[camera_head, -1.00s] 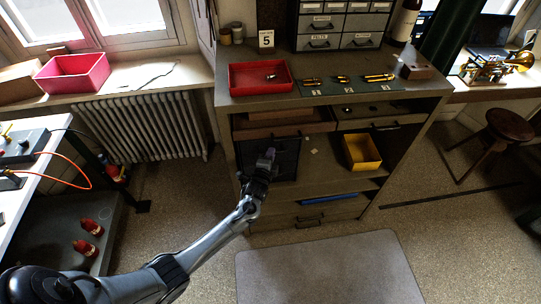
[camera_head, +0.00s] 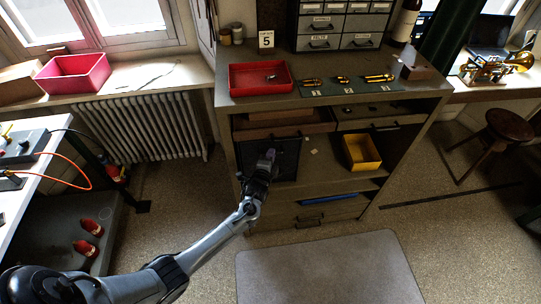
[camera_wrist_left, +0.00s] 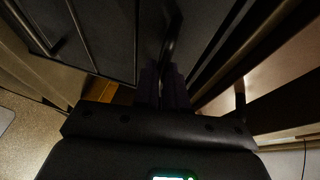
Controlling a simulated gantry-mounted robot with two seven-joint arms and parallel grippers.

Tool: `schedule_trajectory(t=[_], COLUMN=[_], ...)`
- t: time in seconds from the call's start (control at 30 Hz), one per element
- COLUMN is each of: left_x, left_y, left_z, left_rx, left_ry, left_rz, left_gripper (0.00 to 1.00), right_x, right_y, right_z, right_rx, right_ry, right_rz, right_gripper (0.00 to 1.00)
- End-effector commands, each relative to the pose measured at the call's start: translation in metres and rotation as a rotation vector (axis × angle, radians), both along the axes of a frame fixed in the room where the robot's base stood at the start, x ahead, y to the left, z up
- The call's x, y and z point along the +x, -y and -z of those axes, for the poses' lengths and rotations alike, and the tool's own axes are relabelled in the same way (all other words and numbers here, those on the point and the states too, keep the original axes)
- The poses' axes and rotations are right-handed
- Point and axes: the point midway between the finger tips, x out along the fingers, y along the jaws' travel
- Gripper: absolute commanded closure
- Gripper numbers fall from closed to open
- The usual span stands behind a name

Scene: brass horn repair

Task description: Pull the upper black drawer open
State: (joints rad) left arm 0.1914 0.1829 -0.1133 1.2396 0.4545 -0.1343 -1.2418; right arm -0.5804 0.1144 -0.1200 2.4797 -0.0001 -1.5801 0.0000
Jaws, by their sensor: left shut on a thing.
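The black drawer unit (camera_head: 287,160) sits in the left bay of the wooden workbench, below a shallow wooden drawer. My left gripper (camera_head: 269,157) is at its front and covers part of it. In the left wrist view the fingers (camera_wrist_left: 163,85) are shut on a thin dark upright handle (camera_wrist_left: 172,38) that stands off a black drawer front (camera_wrist_left: 108,35). The jaws hide the gripped part of the handle. The dark surfaces make it hard to tell whether the drawer stands out from the unit. My right gripper is not in view.
A yellow bin (camera_head: 361,152) stands on the shelf to the right. A shallow wooden drawer (camera_head: 283,126) is above the black fronts. A red tray (camera_head: 260,78) and brass parts (camera_head: 343,79) lie on the bench top. The floor mat (camera_head: 330,270) in front is clear.

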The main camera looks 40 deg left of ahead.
Motion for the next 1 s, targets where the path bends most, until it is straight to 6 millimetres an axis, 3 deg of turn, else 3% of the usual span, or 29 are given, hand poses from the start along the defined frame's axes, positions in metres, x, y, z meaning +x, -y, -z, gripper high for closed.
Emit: schedule_trajectory(t=[0.27,0.6,1.0], left_x=[-0.026,-0.080,-0.121], left_y=[0.029,0.089,0.133], left_z=[-0.006,-0.006,-0.003], left_rx=[-0.002,-0.003,-0.001], left_ry=[-0.002,-0.003,0.001], left_rz=[0.001,0.001,0.001], left_gripper=[1.00,1.00,1.00], right_x=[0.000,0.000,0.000], right_y=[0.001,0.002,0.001], right_z=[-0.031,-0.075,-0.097], right_rx=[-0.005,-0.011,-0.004], right_ry=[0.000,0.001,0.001], right_rz=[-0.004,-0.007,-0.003], right_gripper=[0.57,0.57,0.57])
